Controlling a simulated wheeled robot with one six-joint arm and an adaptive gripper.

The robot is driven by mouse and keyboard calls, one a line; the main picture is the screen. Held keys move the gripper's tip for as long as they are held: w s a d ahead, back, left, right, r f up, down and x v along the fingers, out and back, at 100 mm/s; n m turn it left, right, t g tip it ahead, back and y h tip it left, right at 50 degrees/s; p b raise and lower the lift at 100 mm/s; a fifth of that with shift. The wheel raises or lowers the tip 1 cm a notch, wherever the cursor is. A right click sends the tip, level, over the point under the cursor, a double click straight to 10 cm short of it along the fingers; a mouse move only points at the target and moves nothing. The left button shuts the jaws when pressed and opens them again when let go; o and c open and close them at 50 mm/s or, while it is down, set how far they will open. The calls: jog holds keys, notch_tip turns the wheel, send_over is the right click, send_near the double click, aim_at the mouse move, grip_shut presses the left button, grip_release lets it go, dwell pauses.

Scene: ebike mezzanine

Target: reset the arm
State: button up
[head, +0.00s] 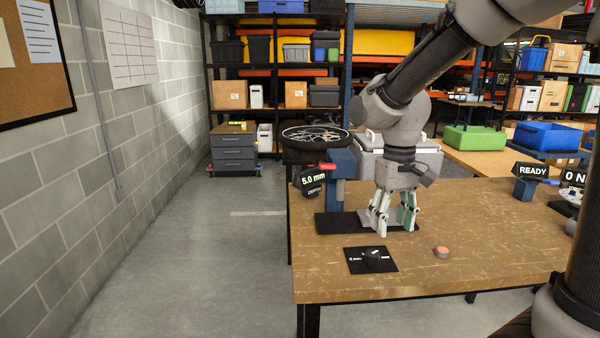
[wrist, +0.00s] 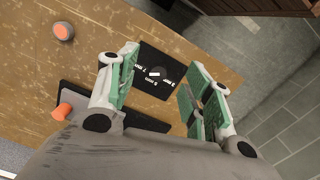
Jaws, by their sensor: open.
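My arm reaches from the upper right over the wooden table, and my gripper (head: 392,222) points down above the dark base plate near the table's left side. In the wrist view my gripper (wrist: 162,88) has its green-padded fingers spread wide apart, with nothing between them. A black mat (head: 370,260) with white markings lies in front of the gripper, and a small dark piece (head: 374,257) sits on it. The mat also shows between and beyond the fingers in the wrist view (wrist: 150,88).
An orange-topped round button (head: 441,251) stands right of the mat. A blue stand (head: 342,163) with a "5.0 mm" display (head: 313,182) is close behind the gripper's left. A "READY" display (head: 533,171) stands at right. The table front is mostly clear.

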jog(key=s+d+r+m+t, duration=0.1)
jog(key=s+d+r+t, duration=0.1)
jog(key=s+d+r, duration=0.2)
jog(key=s+d+r+m+t, duration=0.1)
jog(key=s+d+r+t, duration=0.2)
jog(key=s+d, duration=0.6)
jog(key=shift+s+r+m, duration=0.3)
jog(key=shift+s+r, duration=0.5)
jog(key=shift+s, duration=0.4)
